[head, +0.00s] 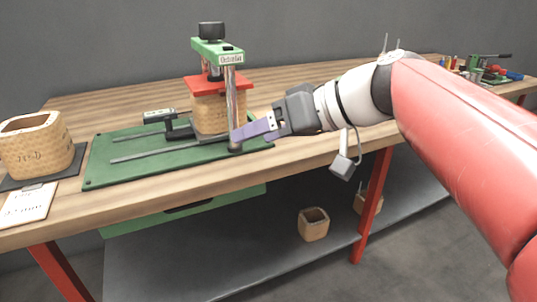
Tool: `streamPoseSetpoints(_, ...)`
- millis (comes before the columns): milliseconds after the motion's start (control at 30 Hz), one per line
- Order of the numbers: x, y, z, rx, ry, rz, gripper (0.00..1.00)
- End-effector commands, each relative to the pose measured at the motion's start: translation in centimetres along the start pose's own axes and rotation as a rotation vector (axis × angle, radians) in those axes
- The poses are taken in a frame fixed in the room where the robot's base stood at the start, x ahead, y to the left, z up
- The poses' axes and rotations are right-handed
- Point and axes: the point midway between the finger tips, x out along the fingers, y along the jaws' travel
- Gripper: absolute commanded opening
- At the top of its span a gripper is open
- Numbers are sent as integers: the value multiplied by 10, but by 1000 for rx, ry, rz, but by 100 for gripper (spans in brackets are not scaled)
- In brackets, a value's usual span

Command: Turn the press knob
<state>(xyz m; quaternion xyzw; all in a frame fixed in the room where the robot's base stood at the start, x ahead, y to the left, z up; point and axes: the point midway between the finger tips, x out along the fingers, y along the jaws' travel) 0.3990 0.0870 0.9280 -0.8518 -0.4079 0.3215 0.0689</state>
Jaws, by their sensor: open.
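The press stands on a green base plate (120,170) on the bench. Its green head (215,48) carries the black press knob (211,31) on top. My gripper (237,134), with purple fingers, is at the right of the press, low beside the front metal post (231,100). It is well below and apart from the knob. From this angle the gap between the fingers is hard to see, and I cannot tell whether they touch the post.
Small coils (313,224) sit on the lower shelf. Tools and another green device (488,65) are at the far right. The bench behind the press is clear.

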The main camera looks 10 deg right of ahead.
Motion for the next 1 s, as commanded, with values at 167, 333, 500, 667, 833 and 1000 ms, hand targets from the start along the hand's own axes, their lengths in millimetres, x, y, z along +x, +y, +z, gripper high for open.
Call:
streamPoseSetpoints(167,3,3,25,56,-59,59,68)
streamPoseSetpoints(333,4,5,38,85,-88,90,68)
streamPoseSetpoints(500,5,6,41,90,-95,99,68)
streamPoseSetpoints(667,5,6,40,90,-94,98,68)
streamPoseSetpoints(833,5,6,40,90,-94,98,68)
streamPoseSetpoints(1000,6,8,63,128,-137,150,68)
